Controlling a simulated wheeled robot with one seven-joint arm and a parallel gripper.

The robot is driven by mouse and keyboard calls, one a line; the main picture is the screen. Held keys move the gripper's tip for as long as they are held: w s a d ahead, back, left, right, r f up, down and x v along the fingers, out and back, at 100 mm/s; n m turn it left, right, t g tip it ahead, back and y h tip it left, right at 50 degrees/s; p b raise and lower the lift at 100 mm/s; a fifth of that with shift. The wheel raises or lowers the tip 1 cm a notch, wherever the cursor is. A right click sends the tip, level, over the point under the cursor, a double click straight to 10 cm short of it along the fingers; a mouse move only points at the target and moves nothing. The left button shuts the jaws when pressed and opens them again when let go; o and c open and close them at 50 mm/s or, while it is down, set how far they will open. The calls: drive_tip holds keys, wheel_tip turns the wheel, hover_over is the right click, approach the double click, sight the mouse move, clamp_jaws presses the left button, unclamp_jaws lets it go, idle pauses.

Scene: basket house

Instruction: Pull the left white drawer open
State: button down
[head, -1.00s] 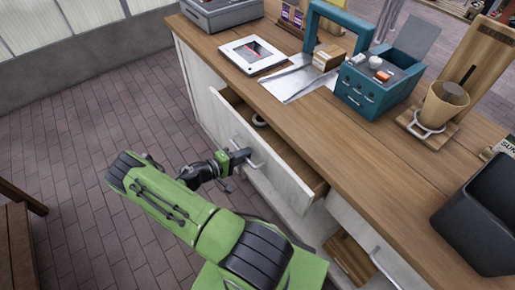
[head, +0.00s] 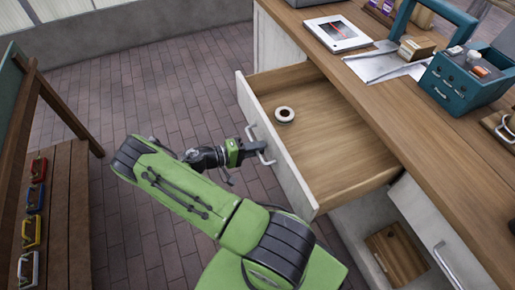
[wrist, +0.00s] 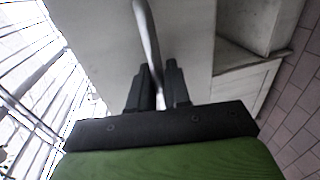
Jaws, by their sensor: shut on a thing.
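The left white drawer (head: 282,170) stands well out from the wooden-topped counter, with its wooden inside in view. Its curved metal handle (head: 262,143) is on the front panel. My gripper (head: 258,147) is at this handle. In the wrist view, my gripper's two dark fingers (wrist: 159,90) are shut around the handle bar (wrist: 147,35), with the white drawer front behind. A small white ring-shaped roll with a dark centre (head: 285,114) lies inside the drawer, towards the far left.
A second white drawer (head: 428,225) to the right is shut. A wooden box (head: 396,255) sits below in an open space. A wooden bench with coloured items (head: 65,215) stands at the left. Brick floor (head: 160,90) is clear between. A teal toolbox (head: 462,85) stands on the counter.

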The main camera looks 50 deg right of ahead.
drive_tip(key=shift+w+a, duration=0.2)
drive_tip(key=shift+a, duration=0.2)
drive_tip(key=c, duration=1.2)
unclamp_jaws()
drive_tip(key=shift+c, duration=0.2)
drive_tip(key=v, duration=1.5)
drive_tip(key=shift+w+a+p, duration=0.2)
drive_tip(key=shift+a+p, duration=0.1)
drive_tip(key=shift+p, duration=0.1)
drive_tip(key=shift+f, duration=0.1)
